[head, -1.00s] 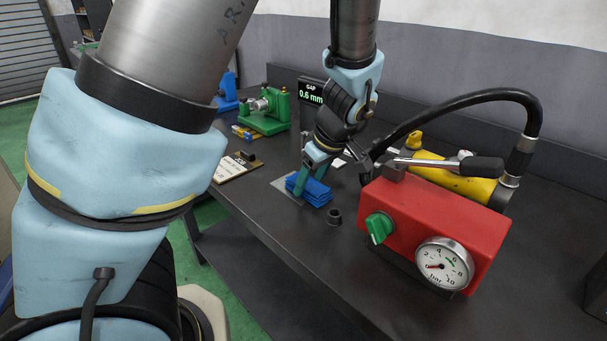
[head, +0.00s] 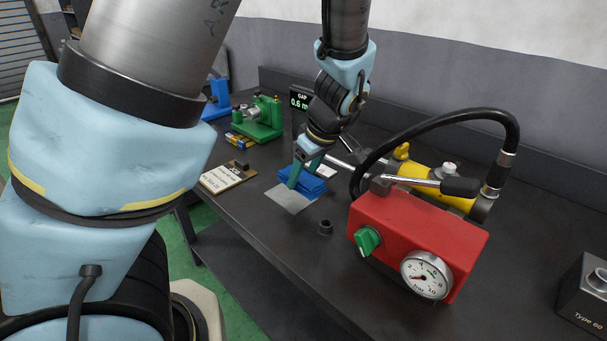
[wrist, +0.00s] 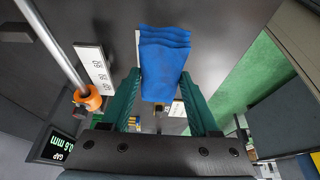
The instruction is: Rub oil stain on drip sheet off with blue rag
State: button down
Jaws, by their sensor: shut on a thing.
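The blue rag (head: 306,184) is a folded pad in my gripper (head: 304,172), whose green fingers are shut on it. In the head view the rag is low at the far end of the drip sheet (head: 289,200), a thin grey plate on the dark bench. I cannot tell whether the rag touches the sheet. The near part of the sheet is bare and looks plain grey. I see no oil stain; the rag and gripper hide the far part. In the wrist view the rag (wrist: 165,60) sits between both fingers of my gripper (wrist: 163,85).
A red pump (head: 415,240) with gauge, lever and black hose stands close right, a yellow cylinder (head: 430,180) behind it. A small black bushing (head: 325,227) is near the sheet. A clipboard (head: 228,177) lies left, a green vise (head: 260,122) and gap display (head: 300,100) behind.

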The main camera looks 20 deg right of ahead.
jog(key=shift+r, duration=0.45)
notch_tip(320, 180, up, 3)
jog(key=p, duration=0.3)
jog(key=shift+r+p, duration=0.1)
jog(key=shift+p, duration=0.2)
